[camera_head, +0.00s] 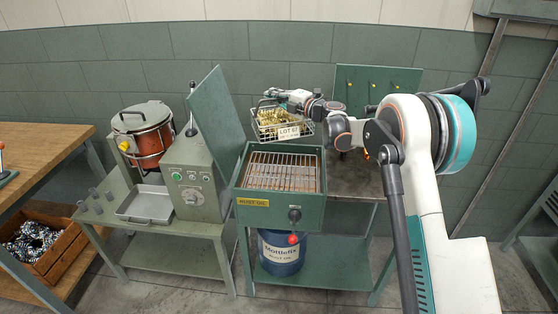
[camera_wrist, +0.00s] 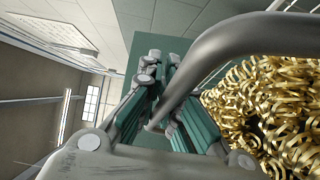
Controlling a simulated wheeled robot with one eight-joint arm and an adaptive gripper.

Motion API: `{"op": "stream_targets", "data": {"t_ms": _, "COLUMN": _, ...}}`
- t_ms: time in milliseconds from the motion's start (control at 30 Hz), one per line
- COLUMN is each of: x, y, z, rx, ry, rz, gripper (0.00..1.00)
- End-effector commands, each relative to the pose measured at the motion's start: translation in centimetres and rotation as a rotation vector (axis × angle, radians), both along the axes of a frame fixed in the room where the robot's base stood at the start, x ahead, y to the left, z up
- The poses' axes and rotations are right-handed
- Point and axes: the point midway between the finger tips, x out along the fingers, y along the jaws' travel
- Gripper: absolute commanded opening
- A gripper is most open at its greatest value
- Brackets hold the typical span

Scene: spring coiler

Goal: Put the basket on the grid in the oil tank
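The wire basket (camera_head: 262,131) is full of gold curled springs or shavings and bears a "LOT 67" tag. In the head view it shows over the back edge of the open oil tank (camera_head: 290,208), apparently hanging from my gripper (camera_head: 270,93). The bare rusty grid (camera_head: 285,172) lies inside the tank. In the wrist view the teal-padded fingers of my gripper (camera_wrist: 172,95) close around the grey bar of the basket handle (camera_wrist: 215,55). The gold load (camera_wrist: 275,115) fills the right side there. The basket's underside and exact height are hidden.
The tank's green lid (camera_head: 217,120) stands open at its left. A knob and red-tipped part stick out in front. A coiler machine with a copper pot (camera_head: 150,143) stands left, a peg panel behind right. A blue drum (camera_head: 282,262) sits below.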

Motion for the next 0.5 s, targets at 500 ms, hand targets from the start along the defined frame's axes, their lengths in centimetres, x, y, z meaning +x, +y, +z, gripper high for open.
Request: {"op": "stream_targets", "data": {"t_ms": 500, "x": 0.0, "y": 0.0, "z": -11.4, "rx": 0.001, "ry": -0.001, "rz": -0.001, "gripper": 0.0}}
